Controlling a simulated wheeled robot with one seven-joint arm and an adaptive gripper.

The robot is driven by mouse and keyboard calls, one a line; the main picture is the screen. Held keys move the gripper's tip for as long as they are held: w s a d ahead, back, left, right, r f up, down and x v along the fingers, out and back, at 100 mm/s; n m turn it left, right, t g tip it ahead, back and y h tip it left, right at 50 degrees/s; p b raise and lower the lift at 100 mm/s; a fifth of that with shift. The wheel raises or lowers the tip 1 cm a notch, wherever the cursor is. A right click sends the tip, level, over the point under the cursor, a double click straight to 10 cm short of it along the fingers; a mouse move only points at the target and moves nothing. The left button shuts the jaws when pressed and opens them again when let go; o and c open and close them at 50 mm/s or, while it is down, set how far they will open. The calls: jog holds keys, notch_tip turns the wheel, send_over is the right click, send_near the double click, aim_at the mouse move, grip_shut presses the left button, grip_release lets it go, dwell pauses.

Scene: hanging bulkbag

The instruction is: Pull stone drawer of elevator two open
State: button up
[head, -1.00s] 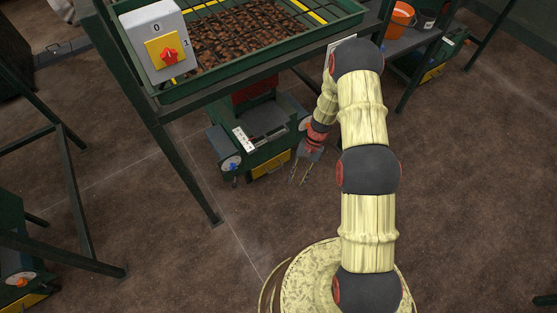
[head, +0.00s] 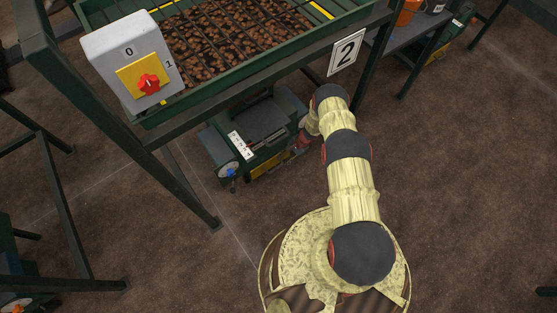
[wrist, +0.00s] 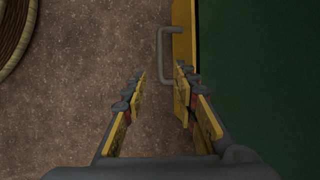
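The green machine of elevator two (head: 245,135) stands on the floor under the gravel tray. Its yellow drawer front (head: 270,165) is low on the side facing me and looks closed. In the wrist view the drawer front is a narrow yellow strip (wrist: 184,40) with a grey bar handle (wrist: 161,55). My gripper (wrist: 160,76) is open and empty. The handle's bar lies ahead, between the two fingers in the picture; the right finger overlaps the drawer front. I cannot tell whether they touch. In the head view my gripper is mostly hidden beside the machine.
A green frame holds the gravel tray (head: 235,40) above the machine. A grey switch box (head: 125,55) and a "2" sign (head: 346,52) are on it. A frame leg (head: 185,180) stands left of the machine. The brown floor (head: 470,190) at right is clear.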

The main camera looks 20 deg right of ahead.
aim_at(278, 167)
jog(key=b+x, duration=0.3)
jog(key=x, duration=0.4)
jog(key=shift+f, duration=0.45)
jog(key=shift+c, duration=1.4)
jog(key=c, duration=0.4)
grip_shut()
